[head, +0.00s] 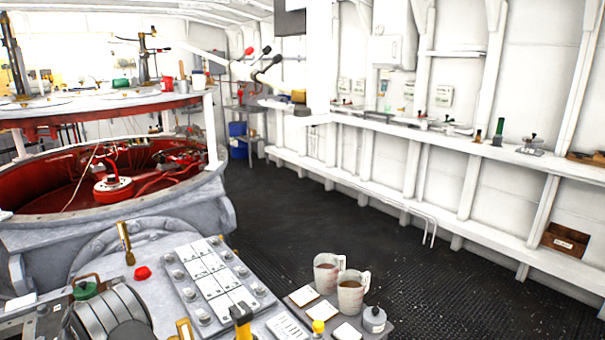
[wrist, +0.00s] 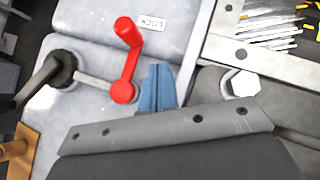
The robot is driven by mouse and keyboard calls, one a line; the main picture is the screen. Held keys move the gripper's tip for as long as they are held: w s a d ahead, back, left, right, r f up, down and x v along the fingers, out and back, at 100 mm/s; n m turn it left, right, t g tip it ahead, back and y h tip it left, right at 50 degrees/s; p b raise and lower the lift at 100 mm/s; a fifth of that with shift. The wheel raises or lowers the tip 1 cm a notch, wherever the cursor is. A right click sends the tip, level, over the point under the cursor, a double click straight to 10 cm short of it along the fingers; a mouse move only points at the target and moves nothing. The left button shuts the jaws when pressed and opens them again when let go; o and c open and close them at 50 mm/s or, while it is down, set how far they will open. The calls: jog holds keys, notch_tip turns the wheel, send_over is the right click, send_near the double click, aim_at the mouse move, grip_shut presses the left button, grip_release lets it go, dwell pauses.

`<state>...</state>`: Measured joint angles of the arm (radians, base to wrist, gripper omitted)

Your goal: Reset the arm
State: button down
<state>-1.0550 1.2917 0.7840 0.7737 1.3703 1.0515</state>
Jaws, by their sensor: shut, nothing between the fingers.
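My gripper (wrist: 157,88) shows in the wrist view as a pair of blue fingers, closed together and empty, beyond a grey housing edge with several screws. A red crank handle (wrist: 127,60) is just left of the fingers; in the picture its lower end lies close beside them, and I cannot tell whether they touch. A pale grey panel with a LOCK label (wrist: 152,23) is above the fingers. I cannot make out my gripper in the head view.
In the wrist view a black lever (wrist: 45,80) is at left and a white bolt head (wrist: 239,83) at right. In the head view two mugs (head: 352,292) stand beside a console with white keys (head: 215,280). A red-lined round pit (head: 60,185) is at left; dark floor (head: 420,260) is open at right.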

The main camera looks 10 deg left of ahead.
jog(key=shift+s+a+r+n+h, duration=0.1)
jog(key=shift+s+r+n+h, duration=0.05)
jog(key=shift+s+n+h, duration=0.2)
jog(key=w+r+n+h, duration=0.1)
jog(key=w+r+n, duration=0.1)
jog(key=w+r, duration=0.85)
jog(key=shift+m+y, duration=0.55)
jog(key=shift+m, duration=0.3)
jog(key=x, duration=0.5)
jog(key=d+x, duration=0.1)
jog(key=x, duration=0.3)
jog(key=d+x, duration=0.1)
jog(key=x, duration=0.4)
jog(key=shift+s+d+f, duration=0.1)
jog(key=shift+s+f, duration=0.1)
jog(key=shift+s, duration=0.2)
jog(key=shift+w+f+m, duration=0.15)
jog(key=shift+m, duration=0.15)
jog(key=shift+w+d+m+t+y, duration=0.15)
jog(key=shift+w+m+y, duration=0.2)
jog(key=shift+m+y, duration=0.25)
jog(key=shift+w+d+m+t+y, duration=0.2)
jog(key=shift+w+m+y, duration=0.1)
jog(key=shift+m+y, duration=0.25)
jog(key=w, duration=0.1)
jog(key=w+d, duration=0.2)
jog(key=w, duration=0.1)
jog(key=shift+w, duration=0.1)
jog(key=v, duration=0.9)
jog(key=shift+r, duration=0.4)
